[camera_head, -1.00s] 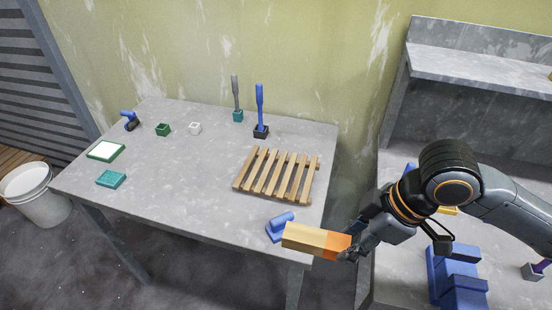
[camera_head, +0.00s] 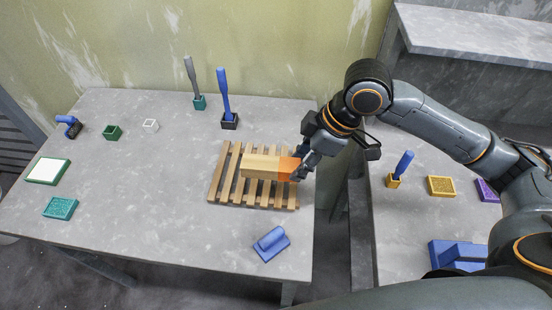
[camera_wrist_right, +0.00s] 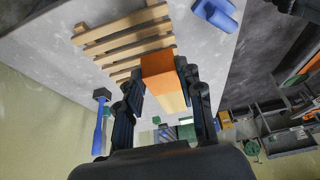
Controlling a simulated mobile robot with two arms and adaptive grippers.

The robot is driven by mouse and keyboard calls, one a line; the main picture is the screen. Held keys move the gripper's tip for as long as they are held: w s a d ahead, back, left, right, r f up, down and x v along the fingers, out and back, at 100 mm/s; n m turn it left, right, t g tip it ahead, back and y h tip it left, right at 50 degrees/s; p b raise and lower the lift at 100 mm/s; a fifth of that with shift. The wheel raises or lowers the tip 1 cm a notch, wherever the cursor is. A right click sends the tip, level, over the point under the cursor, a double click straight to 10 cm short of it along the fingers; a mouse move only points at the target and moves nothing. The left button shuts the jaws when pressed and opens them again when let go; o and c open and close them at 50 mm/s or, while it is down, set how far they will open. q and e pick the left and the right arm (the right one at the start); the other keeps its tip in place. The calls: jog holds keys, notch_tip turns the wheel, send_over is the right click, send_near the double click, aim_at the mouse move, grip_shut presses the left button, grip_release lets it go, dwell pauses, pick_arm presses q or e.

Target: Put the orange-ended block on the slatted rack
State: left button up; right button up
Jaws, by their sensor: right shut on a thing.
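The orange-ended block (camera_head: 260,166) is a tan wooden bar with an orange right end. My right gripper (camera_head: 296,170) is shut on its orange end. The block lies level across the upper right part of the slatted rack (camera_head: 228,190) in the head view; I cannot tell whether it touches the slats. In the right wrist view the block (camera_wrist_right: 160,72) sits between the two fingers of the right gripper (camera_wrist_right: 165,88), with the rack (camera_wrist_right: 125,38) beyond it. The block hides some slats. My left gripper is not in view.
A blue handled block (camera_head: 271,243) stands in front of the rack. Behind it are a blue-handled tool in a dark holder (camera_head: 229,120) and a grey one in a teal holder (camera_head: 199,102). The table's left middle is clear. A second table (camera_head: 400,230) on the right holds several items.

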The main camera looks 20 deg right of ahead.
jog(key=w+f, duration=0.2)
jog(key=w+a+f+p, duration=0.1)
jog(key=w+f, duration=0.1)
jog(key=w, duration=0.1)
jog(key=w+f, duration=0.2)
jog(key=shift+w+a+f, duration=0.35)
jog(key=shift+w+f, duration=0.05)
jog(key=f, duration=0.1)
jog(key=f+p, duration=0.1)
jog(key=f, duration=0.1)
jog(key=shift+w+p, duration=0.3)
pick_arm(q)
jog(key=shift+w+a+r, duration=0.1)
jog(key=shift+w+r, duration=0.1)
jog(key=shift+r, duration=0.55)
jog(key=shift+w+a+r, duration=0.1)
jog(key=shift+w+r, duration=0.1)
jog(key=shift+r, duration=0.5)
pick_arm(e)
jog(key=shift+s+f, duration=0.1)
jog(key=shift+f, duration=0.3)
jog(key=shift+f, duration=0.1)
jog(key=o, duration=1.2)
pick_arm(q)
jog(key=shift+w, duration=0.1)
